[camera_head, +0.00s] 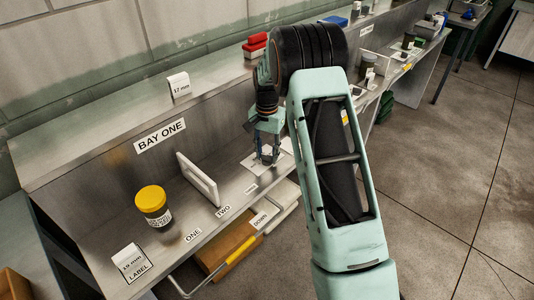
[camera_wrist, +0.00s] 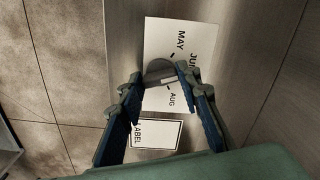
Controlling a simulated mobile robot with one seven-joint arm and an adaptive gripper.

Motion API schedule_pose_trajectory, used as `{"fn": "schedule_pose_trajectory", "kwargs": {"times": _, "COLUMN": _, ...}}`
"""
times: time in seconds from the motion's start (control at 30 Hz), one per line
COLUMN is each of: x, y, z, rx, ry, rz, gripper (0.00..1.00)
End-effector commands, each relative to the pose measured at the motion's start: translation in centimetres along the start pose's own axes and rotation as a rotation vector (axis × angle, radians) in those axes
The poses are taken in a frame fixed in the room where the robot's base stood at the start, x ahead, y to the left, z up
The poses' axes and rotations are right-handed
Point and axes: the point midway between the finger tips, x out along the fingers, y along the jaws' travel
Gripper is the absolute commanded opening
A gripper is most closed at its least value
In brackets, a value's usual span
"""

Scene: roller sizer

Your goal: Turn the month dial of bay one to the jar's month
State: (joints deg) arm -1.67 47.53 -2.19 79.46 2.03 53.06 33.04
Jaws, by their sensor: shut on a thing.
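The month dial's grey knob (camera_wrist: 158,70) sits on a white plate (camera_wrist: 155,30) that reads MAY, part of a word starting JU, and AUG; other months are hidden. A pale mark on the knob lies on the side toward AUG, but its exact reading is unclear. My gripper (camera_wrist: 162,82) is closed around the knob, one blue-padded finger on each side. In the head view my gripper (camera_head: 267,158) points down at the white plate (camera_head: 249,162) on the bay one bench. The jar (camera_head: 156,214), yellow-lidded and upright, stands at the left; its dark label is too small to read.
A pale upright panel (camera_head: 200,181) stands between the jar and the dial. A BAY ONE sign (camera_head: 160,135) is on the back face. Red (camera_head: 255,46) and blue (camera_head: 335,20) items lie on the upper shelf.

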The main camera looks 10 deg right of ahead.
Motion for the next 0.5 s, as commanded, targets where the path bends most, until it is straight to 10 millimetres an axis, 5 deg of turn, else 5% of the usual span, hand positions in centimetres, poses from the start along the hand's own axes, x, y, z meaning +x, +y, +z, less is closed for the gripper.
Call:
{"fn": "schedule_pose_trajectory", "kwargs": {"times": 0.23, "x": -0.08, "y": -0.03, "z": -0.04, "rx": -0.001, "ry": 0.001, "rz": -0.001, "gripper": 0.07}}
{"fn": "schedule_pose_trajectory", "kwargs": {"times": 0.27, "x": -0.08, "y": -0.03, "z": -0.04, "rx": -0.001, "ry": 0.001, "rz": -0.001, "gripper": 0.33}}
{"fn": "schedule_pose_trajectory", "kwargs": {"times": 0.4, "x": -0.06, "y": -0.03, "z": -0.03, "rx": -0.001, "ry": 0.001, "rz": -0.001, "gripper": 0.48}}
{"fn": "schedule_pose_trajectory", "kwargs": {"times": 0.5, "x": -0.04, "y": -0.02, "z": -0.02, "rx": -0.001, "ry": 0.001, "rz": -0.001, "gripper": 0.49}}
